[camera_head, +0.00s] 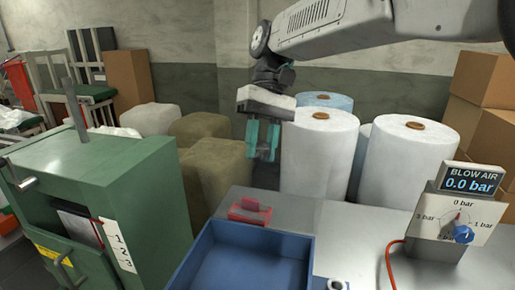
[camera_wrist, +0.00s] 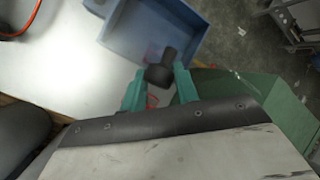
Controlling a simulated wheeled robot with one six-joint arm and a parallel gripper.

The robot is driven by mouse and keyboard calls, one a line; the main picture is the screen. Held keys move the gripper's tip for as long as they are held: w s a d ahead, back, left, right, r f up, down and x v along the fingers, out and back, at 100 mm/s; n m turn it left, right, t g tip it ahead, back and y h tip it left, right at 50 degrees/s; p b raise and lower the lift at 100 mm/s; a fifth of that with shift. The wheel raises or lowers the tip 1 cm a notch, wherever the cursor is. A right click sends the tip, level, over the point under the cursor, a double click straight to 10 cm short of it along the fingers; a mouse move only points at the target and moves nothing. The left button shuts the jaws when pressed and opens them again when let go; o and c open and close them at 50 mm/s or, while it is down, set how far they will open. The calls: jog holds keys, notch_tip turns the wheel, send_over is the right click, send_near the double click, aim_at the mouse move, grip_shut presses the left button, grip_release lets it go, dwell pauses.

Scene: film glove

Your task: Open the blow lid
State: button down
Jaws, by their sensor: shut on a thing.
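My gripper (camera_head: 263,150) hangs above the back edge of the grey table, with its teal fingers pointing down. In the wrist view the teal fingers (camera_wrist: 158,88) are shut on a small dark piece (camera_wrist: 160,72), which sticks out past the fingertips. What this piece is I cannot tell. A green machine (camera_head: 120,175) stands at the left, with a bar handle on its top and a dark opening in its front. It carries a 1-2-3 label. I cannot tell which part is the blow lid.
A blue tray (camera_head: 300,245) lies on the grey table (camera_head: 345,225). A red holder (camera_head: 250,211) stands behind it. A blow air panel (camera_head: 455,220) with a dial reads 0.0 bar. White film rolls (camera_head: 318,160) and cardboard boxes (camera_head: 480,100) stand behind.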

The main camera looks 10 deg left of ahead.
jog(key=shift+w+d+f, duration=0.2)
jog(key=shift+w+d, duration=0.05)
jog(key=shift+w, duration=0.05)
jog(key=c, duration=1.2)
grip_release()
jog(key=shift+c, duration=0.2)
jog(key=shift+o, duration=0.7)
jog(key=shift+w+d, duration=0.2)
jog(key=shift+s+a+r, duration=0.1)
jog(key=shift+s+a, duration=0.05)
jog(key=shift+a, duration=0.15)
jog(key=shift+r, duration=0.1)
jog(key=v, duration=0.7)
jog(key=shift+w, duration=0.35)
jog(key=shift+r, duration=0.15)
